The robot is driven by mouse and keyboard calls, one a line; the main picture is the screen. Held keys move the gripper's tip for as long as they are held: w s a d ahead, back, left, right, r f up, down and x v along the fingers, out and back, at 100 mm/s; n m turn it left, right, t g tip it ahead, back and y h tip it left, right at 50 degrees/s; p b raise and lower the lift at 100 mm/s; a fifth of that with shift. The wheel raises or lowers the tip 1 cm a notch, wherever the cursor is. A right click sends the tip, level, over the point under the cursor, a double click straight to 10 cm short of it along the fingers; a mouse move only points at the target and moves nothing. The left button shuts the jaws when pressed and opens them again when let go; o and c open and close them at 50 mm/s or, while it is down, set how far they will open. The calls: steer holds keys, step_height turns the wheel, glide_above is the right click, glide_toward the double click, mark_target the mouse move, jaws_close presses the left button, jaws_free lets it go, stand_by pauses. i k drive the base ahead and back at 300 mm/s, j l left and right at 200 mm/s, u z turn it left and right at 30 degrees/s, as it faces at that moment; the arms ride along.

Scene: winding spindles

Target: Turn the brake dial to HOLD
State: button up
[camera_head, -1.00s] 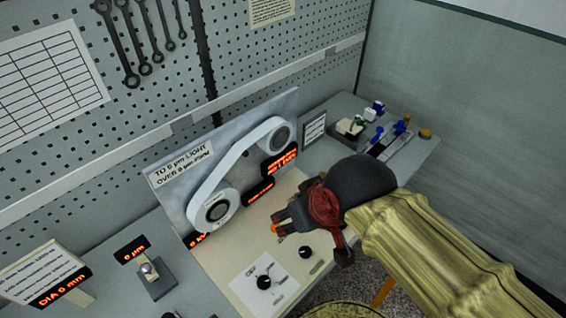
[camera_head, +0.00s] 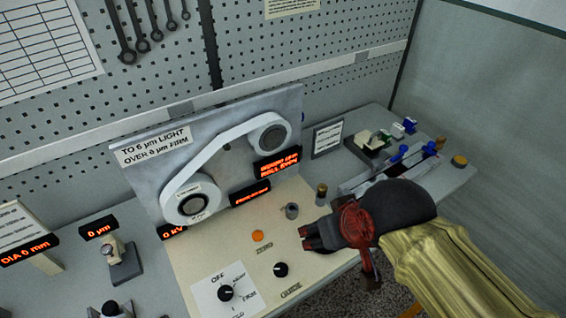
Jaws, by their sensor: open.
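The brake dial (camera_head: 225,293) is a black knob on a white square plate at the front left of the cream panel. OFF, LIGHT and FIRM show around it, and a partly legible label, apparently HOLD, is below it near the bottom edge. Its pointer is too small to read surely. My gripper (camera_head: 306,238) is open and empty, with dark fingers pointing left. It is over the panel's right side, up and to the right of the dial and apart from it.
A second black knob (camera_head: 281,269), marked GUIDE, sits between the dial and my gripper. An orange ZERO button (camera_head: 258,236) and small grey and brass posts (camera_head: 291,211) stand behind. The upright board (camera_head: 235,125) carries a white belt on two spools.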

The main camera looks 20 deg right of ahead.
mark_target(225, 292)
steer(key=k+j+u, duration=0.1)
steer(key=u, duration=0.9)
steer(key=j, duration=0.05)
